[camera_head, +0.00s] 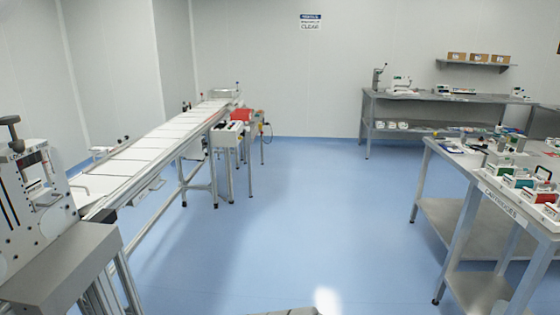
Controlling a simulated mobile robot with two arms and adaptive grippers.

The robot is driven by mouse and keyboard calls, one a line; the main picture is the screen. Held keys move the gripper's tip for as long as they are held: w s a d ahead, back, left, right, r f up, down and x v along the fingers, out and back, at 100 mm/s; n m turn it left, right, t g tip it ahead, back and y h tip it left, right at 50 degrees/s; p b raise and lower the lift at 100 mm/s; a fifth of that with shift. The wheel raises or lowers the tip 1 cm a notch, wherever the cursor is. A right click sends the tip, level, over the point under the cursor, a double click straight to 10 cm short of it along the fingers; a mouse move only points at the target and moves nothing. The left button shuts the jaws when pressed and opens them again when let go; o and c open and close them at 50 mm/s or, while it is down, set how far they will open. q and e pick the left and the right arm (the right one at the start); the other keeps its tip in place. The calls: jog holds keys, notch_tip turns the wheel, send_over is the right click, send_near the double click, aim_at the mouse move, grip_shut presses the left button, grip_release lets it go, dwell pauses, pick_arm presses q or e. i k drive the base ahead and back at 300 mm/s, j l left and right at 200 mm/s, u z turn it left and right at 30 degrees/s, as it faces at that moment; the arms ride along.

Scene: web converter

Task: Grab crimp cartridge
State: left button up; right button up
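A metal table (432,146) stands at the right, with a label reading "CARTRIDGES" (505,208) on its edge. Several small cartridge-like units in white, green, teal and red stand on it. A teal-and-white unit (519,181) is near the labelled edge, and a red-and-white unit (545,197) is at the right picture edge. I cannot tell which one is the crimp cartridge. Neither of my grippers is in view.
A long conveyor (150,146) runs along the left, with a grey machine (40,215) at its near end. A bench (420,96) with equipment stands at the back right, below a wall shelf (475,65) with boxes. The blue floor (310,210) between is clear.

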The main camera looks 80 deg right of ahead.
aim_at(534, 195)
jog(key=i+l+z, duration=0.1)
jog(key=z, duration=1.55)
jog(key=l+z, duration=0.1)
jog(key=z, duration=2.75)
